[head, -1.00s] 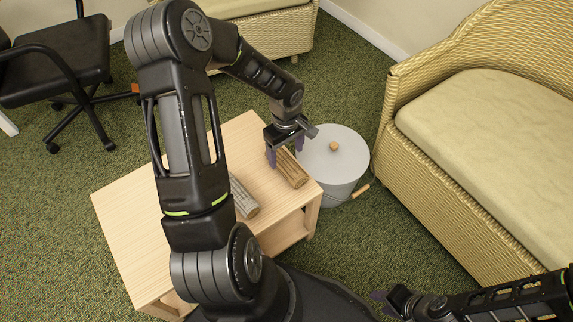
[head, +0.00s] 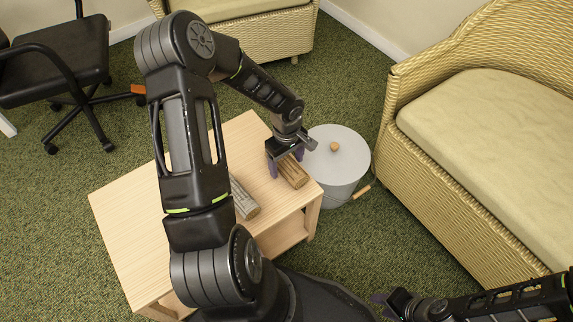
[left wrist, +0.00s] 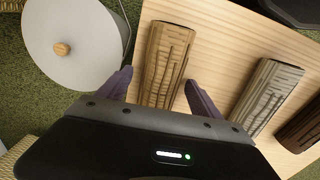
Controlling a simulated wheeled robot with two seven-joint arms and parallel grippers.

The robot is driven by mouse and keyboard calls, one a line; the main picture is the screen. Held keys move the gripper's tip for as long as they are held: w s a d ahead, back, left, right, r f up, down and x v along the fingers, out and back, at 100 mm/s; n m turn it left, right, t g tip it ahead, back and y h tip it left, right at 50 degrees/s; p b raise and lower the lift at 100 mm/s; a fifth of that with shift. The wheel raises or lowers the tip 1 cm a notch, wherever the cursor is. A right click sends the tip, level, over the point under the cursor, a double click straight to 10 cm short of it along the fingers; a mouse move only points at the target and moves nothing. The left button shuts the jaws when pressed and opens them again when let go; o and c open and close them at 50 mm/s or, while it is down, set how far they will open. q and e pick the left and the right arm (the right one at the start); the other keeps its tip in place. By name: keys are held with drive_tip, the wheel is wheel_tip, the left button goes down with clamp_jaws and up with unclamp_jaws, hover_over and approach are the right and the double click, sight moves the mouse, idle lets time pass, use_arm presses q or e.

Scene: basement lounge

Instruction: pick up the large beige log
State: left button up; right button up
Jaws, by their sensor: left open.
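A tan-brown log (head: 294,174), the most beige one in view, lies at the right end of the light wooden table (head: 135,215). My left gripper (head: 286,161) is open just above this log, its purple fingers pointing down. In the left wrist view the log (left wrist: 167,62) lies between the two open fingers (left wrist: 158,84), with gaps on both sides. A grey log (head: 244,197) lies beside it on the table, partly hidden by my left arm. My right gripper (head: 388,302) is at the lower right, away from the table; its jaw opening is unclear.
A dark brown log (left wrist: 303,122) lies beyond the grey one in the left wrist view. A grey lidded bucket (head: 345,150) with a wooden knob stands close to the table's right end. A wicker sofa (head: 480,120) is on the right, a black office chair (head: 60,60) at the left.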

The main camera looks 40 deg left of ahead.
use_arm(q)
clamp_jaws()
idle(0.8)
